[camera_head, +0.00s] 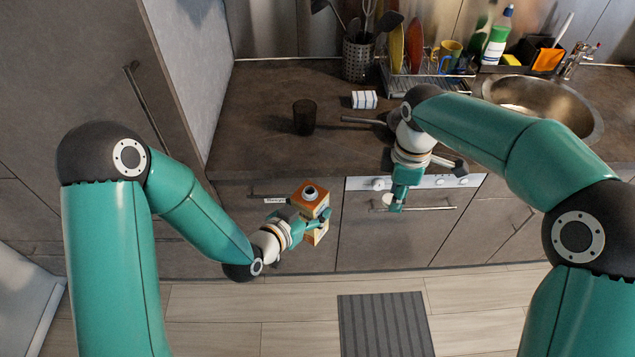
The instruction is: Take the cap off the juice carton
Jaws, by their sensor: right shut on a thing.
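The orange-and-cream juice carton (311,197) is held upright, slightly tilted, in front of the counter. My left gripper (308,214) is shut around its sides. A round spout with a dark middle shows on the carton's top, with no cap on it. My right gripper (393,207) points down, to the right of the carton and apart from it, in front of the oven. It is shut on a small whitish round thing at its fingertips, which looks like the cap (387,199); the fingers partly hide it.
The dark counter (260,130) behind holds a dark glass (304,117), a striped box (364,99), a pan and a dish rack (425,80). A sink (540,100) lies at the right. The oven front and drawers stand close behind both grippers. A striped mat (385,325) lies on the floor.

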